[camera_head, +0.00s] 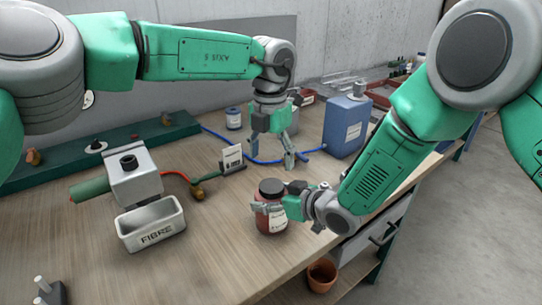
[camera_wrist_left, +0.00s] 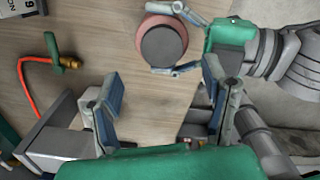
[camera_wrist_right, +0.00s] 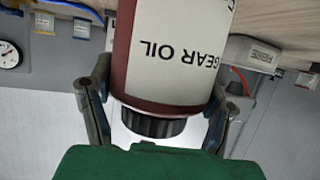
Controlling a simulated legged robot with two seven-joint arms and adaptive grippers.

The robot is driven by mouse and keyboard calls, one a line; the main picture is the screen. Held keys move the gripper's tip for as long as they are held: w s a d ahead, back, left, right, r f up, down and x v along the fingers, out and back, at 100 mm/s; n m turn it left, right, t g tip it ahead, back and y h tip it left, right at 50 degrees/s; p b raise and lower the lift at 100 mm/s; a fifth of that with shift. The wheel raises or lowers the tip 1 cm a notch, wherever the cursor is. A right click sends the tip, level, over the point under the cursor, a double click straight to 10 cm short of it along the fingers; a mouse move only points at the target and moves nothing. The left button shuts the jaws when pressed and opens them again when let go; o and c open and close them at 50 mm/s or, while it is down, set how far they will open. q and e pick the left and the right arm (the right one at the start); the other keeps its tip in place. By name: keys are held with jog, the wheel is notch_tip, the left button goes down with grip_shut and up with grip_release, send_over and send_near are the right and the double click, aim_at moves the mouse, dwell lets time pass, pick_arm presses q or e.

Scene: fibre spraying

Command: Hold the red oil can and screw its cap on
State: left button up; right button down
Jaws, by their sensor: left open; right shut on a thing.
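The red oil can (camera_head: 270,212) stands on the wooden table near its front edge, upright. Its black cap (camera_head: 271,188) sits on top; whether it is tight cannot be told. My right gripper (camera_head: 283,211) is shut around the can's side. The right wrist view shows the can's "GEAR OIL" label (camera_wrist_right: 178,55) and the ribbed black cap (camera_wrist_right: 152,122). My left gripper (camera_head: 288,158) is open and empty, pointing down above the table behind the can. In the left wrist view the cap (camera_wrist_left: 164,46) shows from above, beyond the spread left fingers (camera_wrist_left: 163,100).
A white FIBRE bin (camera_head: 150,225) and a grey device (camera_head: 134,178) stand at left. A blue canister (camera_head: 346,125) is at the back right, with a blue hose near it. A terracotta pot (camera_head: 321,275) sits below the tabletop.

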aim_at(271, 185)
pick_arm(q)
jog(key=shift+s, duration=0.15)
jog(key=shift+f, duration=4)
jog(key=c, duration=1.2)
jog(key=shift+c, duration=0.2)
